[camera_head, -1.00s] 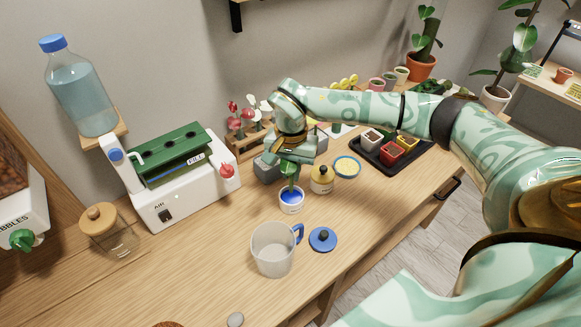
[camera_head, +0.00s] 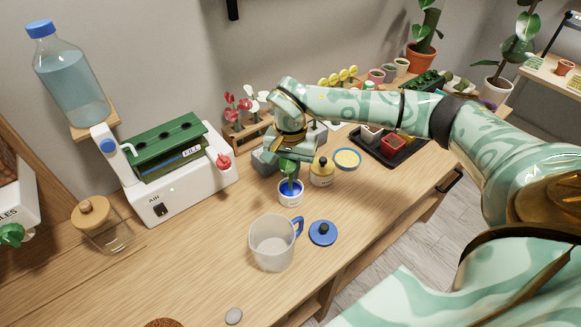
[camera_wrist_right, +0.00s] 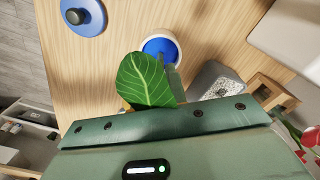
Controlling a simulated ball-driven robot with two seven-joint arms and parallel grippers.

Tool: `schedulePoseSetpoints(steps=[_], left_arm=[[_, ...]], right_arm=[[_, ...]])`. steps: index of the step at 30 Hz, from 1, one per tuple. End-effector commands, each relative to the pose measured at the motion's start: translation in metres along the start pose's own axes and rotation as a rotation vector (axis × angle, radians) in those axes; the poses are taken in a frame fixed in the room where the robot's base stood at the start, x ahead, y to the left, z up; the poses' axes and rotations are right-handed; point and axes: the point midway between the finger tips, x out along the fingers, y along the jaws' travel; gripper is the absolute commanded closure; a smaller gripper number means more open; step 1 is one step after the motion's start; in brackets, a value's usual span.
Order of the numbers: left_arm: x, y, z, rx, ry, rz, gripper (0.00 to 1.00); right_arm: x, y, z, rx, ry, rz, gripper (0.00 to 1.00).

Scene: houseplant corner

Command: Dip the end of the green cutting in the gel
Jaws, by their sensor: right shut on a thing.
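My right gripper (camera_head: 291,160) is shut on the green cutting (camera_head: 289,182) and holds it leaf downward over the small white pot of blue gel (camera_head: 290,193). In the right wrist view the cutting's broad leaf (camera_wrist_right: 146,80) sticks out past the jaw edge. There the gel pot (camera_wrist_right: 160,47) lies just beyond the leaf, with a stem-like strip beside it. In the head view the cutting overlaps the pot's opening; whether its end touches the gel is hidden. My left gripper is not in view.
A blue lid (camera_head: 323,233) and a clear mug (camera_head: 273,242) stand in front of the pot. A white machine (camera_head: 185,185) stands left.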

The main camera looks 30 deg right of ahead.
Motion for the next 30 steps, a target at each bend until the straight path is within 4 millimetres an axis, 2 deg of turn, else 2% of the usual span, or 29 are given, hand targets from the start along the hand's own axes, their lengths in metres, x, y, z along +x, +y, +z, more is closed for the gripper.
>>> schedulePoseSetpoints(steps=[30], left_arm=[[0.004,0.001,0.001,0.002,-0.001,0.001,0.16]], right_arm=[[0.011,0.0,0.0,0.0,-0.001,0.001,1.0]])
